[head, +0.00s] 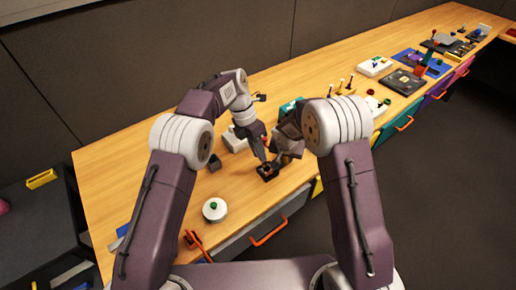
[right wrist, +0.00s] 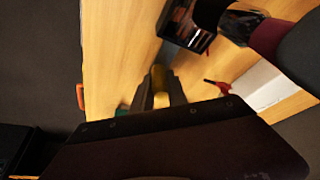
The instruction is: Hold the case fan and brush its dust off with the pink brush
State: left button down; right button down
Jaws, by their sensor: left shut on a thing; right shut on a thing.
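The black case fan (head: 267,172) is at the front edge of the wooden table in the head view. It also shows at the top of the right wrist view (right wrist: 187,27), dark with a reddish patch. My left gripper (head: 265,161) is shut on the fan from above. My right gripper (head: 279,164) is just to the right of the fan, pointing down. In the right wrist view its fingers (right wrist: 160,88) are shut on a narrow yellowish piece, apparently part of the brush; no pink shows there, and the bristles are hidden.
A white round button box (head: 215,210) stands left of the fan, and a small dark block (head: 215,162) behind it. A white box (head: 235,140) is behind my left gripper. Panels with levers (head: 374,66) fill the table's right.

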pick_arm(q)
jog(key=shift+f, duration=0.85)
dwell(1.3)
jog(key=shift+w+d, duration=0.3)
jog(key=shift+d, duration=0.25)
jog(key=shift+w+d+r, duration=0.1)
jog(key=shift+w+d, duration=0.3)
jog(key=shift+d, duration=0.2)
